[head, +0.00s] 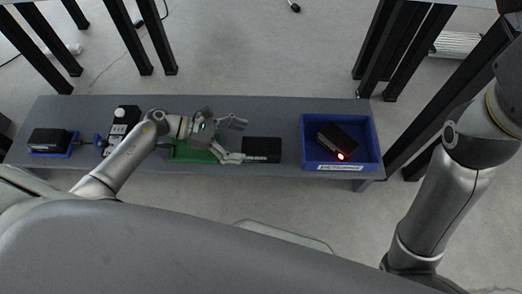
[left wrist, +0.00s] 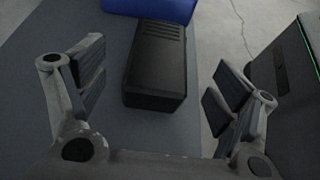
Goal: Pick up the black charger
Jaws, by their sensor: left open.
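A black box-shaped charger (head: 262,150) lies flat on the grey bench, between the green item and the blue bin. My left gripper (head: 238,140) is open and empty, just left of the charger, with its fingers pointing toward it. In the left wrist view the charger (left wrist: 157,65) shows its ribbed top, ahead of and between the two spread fingers (left wrist: 155,90); no contact is visible. Another black box (head: 337,141) with a red light lies tilted inside the blue bin. My right arm shows at the right, but its gripper is out of view.
The blue bin (head: 311,159) stands on the bench's right end. A green item (head: 190,154) is partly hidden under my left arm. A white-and-black device (head: 122,121) and a black box (head: 49,139) on a blue holder are at left. Bare bench (head: 270,112) lies behind the charger.

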